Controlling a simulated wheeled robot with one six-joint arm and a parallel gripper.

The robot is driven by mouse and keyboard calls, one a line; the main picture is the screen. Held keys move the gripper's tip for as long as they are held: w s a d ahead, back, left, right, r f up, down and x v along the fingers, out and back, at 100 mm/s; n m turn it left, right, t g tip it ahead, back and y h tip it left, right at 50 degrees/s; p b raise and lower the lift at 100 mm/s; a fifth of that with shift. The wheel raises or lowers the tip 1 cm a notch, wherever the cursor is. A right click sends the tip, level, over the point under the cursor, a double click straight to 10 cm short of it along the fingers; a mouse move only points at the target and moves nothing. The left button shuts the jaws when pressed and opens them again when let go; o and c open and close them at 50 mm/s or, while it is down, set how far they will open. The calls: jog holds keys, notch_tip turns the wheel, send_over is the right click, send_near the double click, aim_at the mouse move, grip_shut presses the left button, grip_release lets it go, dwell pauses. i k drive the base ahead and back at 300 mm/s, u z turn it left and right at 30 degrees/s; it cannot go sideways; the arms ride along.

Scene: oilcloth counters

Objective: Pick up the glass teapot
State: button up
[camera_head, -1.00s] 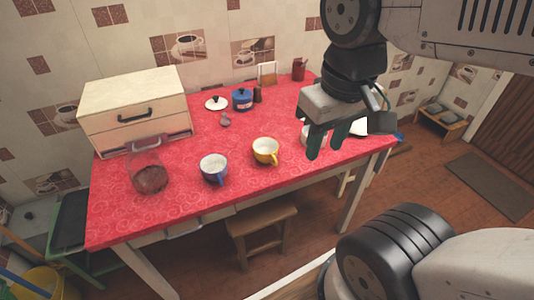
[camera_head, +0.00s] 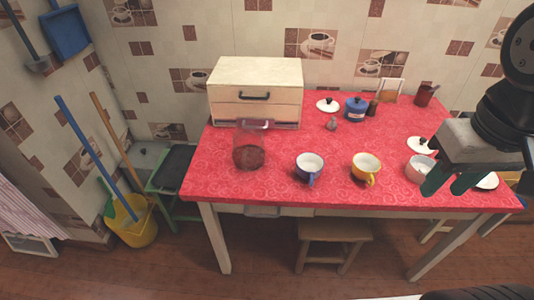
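The glass teapot (camera_head: 249,155) stands on the red table (camera_head: 225,187) near its left side, just in front of the bread box. It is see-through, with something dark reddish-brown in its lower part and a pinkish bar at its top. My gripper (camera_head: 452,186) hangs over the right part of the table, well to the right of the teapot. Its two green fingers point down and stand apart, with nothing seen between them. A white bowl-like pot lies just behind the fingers, partly close to them in the picture.
A cream bread box (camera_head: 256,91) stands behind the teapot. A blue cup (camera_head: 309,167) and a yellow cup (camera_head: 366,168) stand to its right. A white pot (camera_head: 420,166), a blue pot (camera_head: 355,109) and a white lid (camera_head: 327,105) are further right. A stool (camera_head: 333,234) is under the table.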

aim_at(248, 153)
jog(key=u, duration=0.5)
jog(key=k, duration=0.6)
jog(key=u, duration=1.5)
jog(key=i, duration=1)
jog(key=z, duration=0.45)
jog(key=i, duration=0.6)
jog(key=z, duration=0.65)
